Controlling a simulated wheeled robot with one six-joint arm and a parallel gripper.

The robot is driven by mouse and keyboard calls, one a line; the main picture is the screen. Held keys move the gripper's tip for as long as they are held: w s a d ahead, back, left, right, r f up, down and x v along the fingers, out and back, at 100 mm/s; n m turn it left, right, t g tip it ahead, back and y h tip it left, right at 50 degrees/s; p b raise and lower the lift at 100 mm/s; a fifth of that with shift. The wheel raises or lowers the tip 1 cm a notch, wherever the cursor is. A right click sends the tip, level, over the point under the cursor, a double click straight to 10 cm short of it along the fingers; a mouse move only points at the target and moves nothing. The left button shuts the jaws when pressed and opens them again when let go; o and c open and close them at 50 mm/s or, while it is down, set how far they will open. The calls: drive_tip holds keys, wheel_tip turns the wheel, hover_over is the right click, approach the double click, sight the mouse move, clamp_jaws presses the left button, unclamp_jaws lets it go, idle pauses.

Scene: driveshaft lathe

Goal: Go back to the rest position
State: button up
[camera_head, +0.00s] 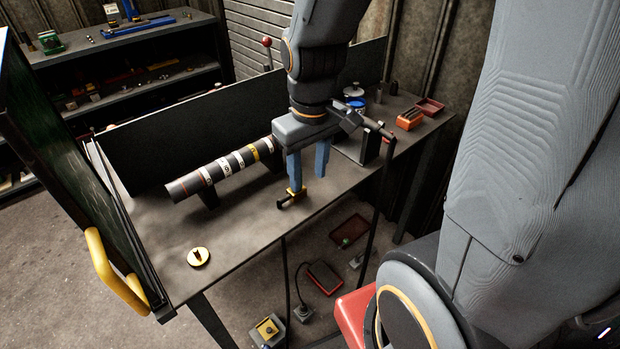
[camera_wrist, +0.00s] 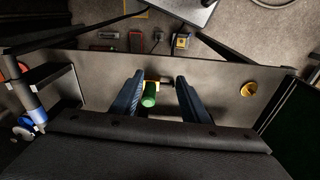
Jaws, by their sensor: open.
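My gripper (camera_head: 308,182) is open and points down over the front edge of the dark workbench (camera_head: 240,215). Its two blue fingers also show in the wrist view (camera_wrist: 160,78). Between and below them is a small green cylinder (camera_wrist: 149,96) beside a yellow part (camera_wrist: 151,82). The yellow part (camera_head: 294,192) with a short dark bar also shows by the left finger in the head view. I cannot tell whether a finger touches it. The fingers are apart with nothing clamped between them.
A dark banded shaft (camera_head: 222,168) lies on supports behind my gripper. A yellow disc (camera_head: 198,257) lies at the front left of the bench. An orange block (camera_head: 409,119) and a red tray (camera_head: 431,106) are at the right end. A yellow handle (camera_head: 115,275) juts out at left.

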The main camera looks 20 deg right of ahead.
drive_tip(key=s+m, duration=0.1)
drive_tip(key=s+f+m, duration=0.1)
drive_tip(key=shift+a+f+m, duration=0.15)
drive_tip(key=shift+m, duration=0.25)
